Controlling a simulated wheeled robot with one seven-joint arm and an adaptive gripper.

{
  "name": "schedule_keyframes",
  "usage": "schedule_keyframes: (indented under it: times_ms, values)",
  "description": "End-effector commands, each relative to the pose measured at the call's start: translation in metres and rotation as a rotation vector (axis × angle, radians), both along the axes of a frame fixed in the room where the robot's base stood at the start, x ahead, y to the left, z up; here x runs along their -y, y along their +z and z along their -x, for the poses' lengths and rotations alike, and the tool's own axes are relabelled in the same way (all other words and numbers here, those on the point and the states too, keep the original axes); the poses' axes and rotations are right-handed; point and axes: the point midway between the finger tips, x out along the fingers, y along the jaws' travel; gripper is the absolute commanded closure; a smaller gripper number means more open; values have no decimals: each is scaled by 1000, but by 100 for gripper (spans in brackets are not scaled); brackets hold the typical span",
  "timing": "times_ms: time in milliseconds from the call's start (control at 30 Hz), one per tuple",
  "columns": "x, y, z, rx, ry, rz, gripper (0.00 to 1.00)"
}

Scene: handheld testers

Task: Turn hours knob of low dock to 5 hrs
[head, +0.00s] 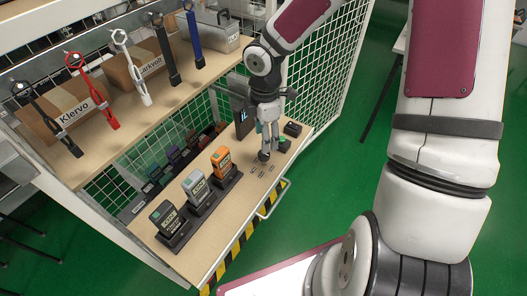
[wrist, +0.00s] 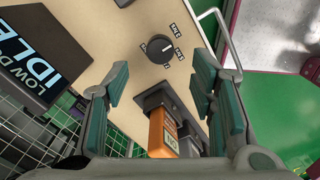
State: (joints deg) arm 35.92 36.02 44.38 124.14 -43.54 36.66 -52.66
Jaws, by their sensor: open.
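In the wrist view, a round black knob (wrist: 160,48) stands on the beige deck, with small printed labels around it too small to read surely. Its setting is hard to tell. My gripper (wrist: 161,75) is open and empty, its two fingers apart on either side below the knob in the picture, not closed on it. A dark display (wrist: 38,62) reading "LOW D…" and "IDLE" lies to the left, partly cut off. In the head view, my gripper (head: 266,150) points down over the right part of the lower shelf, by the display (head: 243,122).
An orange tester (head: 222,165) stands in a dark cradle, with a grey tester (head: 195,187) and a dark tester (head: 167,220) further along. The orange tester (wrist: 163,132) lies between my fingers in the wrist view. Several hanging tools and boxes are on the upper shelf (head: 150,85).

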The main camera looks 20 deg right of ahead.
Motion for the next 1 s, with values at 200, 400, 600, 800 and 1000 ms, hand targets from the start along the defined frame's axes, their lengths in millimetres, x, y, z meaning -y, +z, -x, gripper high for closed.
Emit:
schedule_keyframes:
  times_ms: [200,400,600,800,1000]
  values:
    - [-1,-43,0,-2,1,0,49]
    - [0,-64,0,0,-1,1,49]
    - [0,-70,0,0,-1,0,49]
    - [0,-70,0,1,-1,1,49]
    - [0,-70,0,1,-1,1,92]
